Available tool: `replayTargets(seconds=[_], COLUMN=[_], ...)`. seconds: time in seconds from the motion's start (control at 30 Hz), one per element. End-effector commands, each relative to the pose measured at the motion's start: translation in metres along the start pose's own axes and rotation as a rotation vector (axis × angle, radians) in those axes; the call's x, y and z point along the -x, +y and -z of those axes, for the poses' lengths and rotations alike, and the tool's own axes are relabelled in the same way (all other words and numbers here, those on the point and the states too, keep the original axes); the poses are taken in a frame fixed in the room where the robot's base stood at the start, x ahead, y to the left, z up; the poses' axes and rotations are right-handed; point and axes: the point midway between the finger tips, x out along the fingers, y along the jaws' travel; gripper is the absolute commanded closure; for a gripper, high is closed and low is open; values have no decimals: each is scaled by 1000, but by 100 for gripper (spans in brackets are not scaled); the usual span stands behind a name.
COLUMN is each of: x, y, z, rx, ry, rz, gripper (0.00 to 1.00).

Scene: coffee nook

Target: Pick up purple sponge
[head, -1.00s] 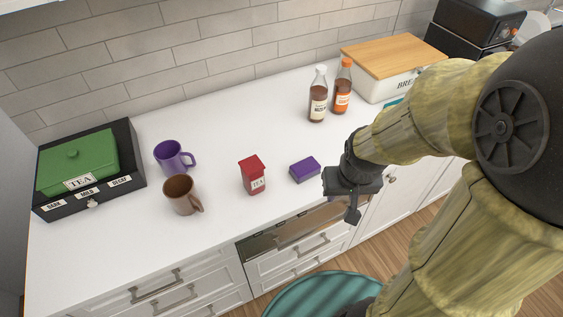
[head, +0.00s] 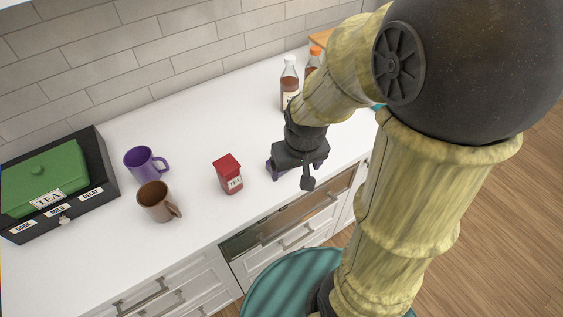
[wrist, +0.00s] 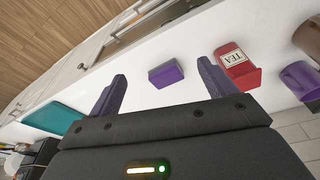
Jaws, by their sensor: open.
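The purple sponge (wrist: 166,74) lies on the white counter. In the wrist view it shows ahead of and between the two fingers of my gripper (wrist: 160,88), apart from both. In the head view my gripper (head: 293,177) is over the sponge's place and hides most or all of it; I cannot tell whether the purple edge there is sponge or finger. My gripper is open and empty. A red tea tin (head: 228,175) stands just left of the gripper in the head view; in the wrist view the tin (wrist: 238,68) is just past the right finger.
A purple mug (head: 145,164) and a brown mug (head: 157,201) stand left of the tin. A black tea box (head: 97,165) with a green lid is farther left. Bottles (head: 289,84) stand behind my gripper. The white counter (head: 200,130) is clear behind the tin.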

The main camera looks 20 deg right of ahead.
Motion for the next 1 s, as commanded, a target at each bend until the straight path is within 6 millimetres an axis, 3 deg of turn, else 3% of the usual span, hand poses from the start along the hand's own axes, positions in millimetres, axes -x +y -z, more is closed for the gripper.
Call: replayTargets(seconds=[0.1,0.3,0.43,0.6,1.0], x=[5,11,14,15,7], y=[2,6,10,13,12], z=[32,94,122,134,132], rx=[73,232,304,341,341], ry=[-44,-139,-182,-202,-203], rz=[-1,19,38,48,48], gripper=[0,0,0,0,0])
